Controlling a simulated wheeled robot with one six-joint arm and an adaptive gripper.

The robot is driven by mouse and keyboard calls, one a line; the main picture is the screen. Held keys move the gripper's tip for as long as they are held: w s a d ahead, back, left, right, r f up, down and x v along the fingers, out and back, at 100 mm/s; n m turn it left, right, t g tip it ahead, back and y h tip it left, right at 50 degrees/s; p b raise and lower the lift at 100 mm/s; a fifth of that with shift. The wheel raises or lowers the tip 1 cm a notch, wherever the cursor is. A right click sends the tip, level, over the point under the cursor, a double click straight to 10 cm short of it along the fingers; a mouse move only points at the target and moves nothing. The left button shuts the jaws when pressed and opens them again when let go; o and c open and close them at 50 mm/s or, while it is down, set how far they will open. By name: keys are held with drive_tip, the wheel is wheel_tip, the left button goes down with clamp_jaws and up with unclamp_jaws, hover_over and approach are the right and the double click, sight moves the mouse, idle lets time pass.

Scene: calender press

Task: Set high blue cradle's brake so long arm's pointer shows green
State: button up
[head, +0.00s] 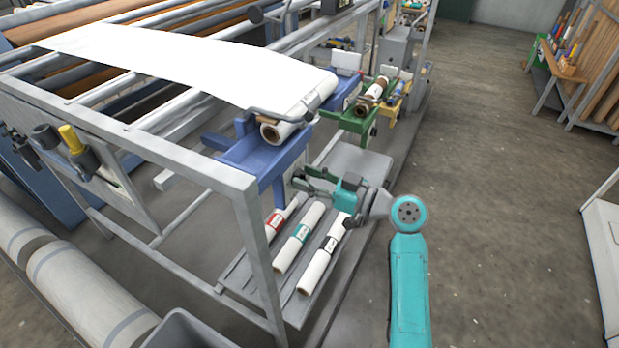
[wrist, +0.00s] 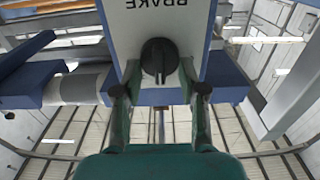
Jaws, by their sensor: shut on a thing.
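The near blue cradle (head: 252,152) holds a roll (head: 281,131) whose white sheet runs up to the left. A grey bar (head: 262,117) rests at the roll; no pointer or green mark can be made out. My gripper (head: 306,181) reaches left at the cradle's front, below the roll. In the wrist view a white panel (wrist: 130,45) carries upside-down BRAKE lettering and a round dark knob (wrist: 159,58) with a pale mark low on it. My gripper's fingers (wrist: 160,88) stand at both sides of the knob, shut on it; the exact contact is hard to see.
Below the arm, several labelled rolls (head: 298,237) lie on a low rack. A green cradle (head: 352,122) and a yellow one (head: 391,108) stand behind. A grey frame post (head: 258,255) stands left of my arm. The floor (head: 490,180) to the right is clear.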

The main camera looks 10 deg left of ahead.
idle(0.4)
drive_tip(key=o, duration=1.1)
drive_tip(key=shift+o, duration=0.2)
drive_tip(key=v, duration=1.2)
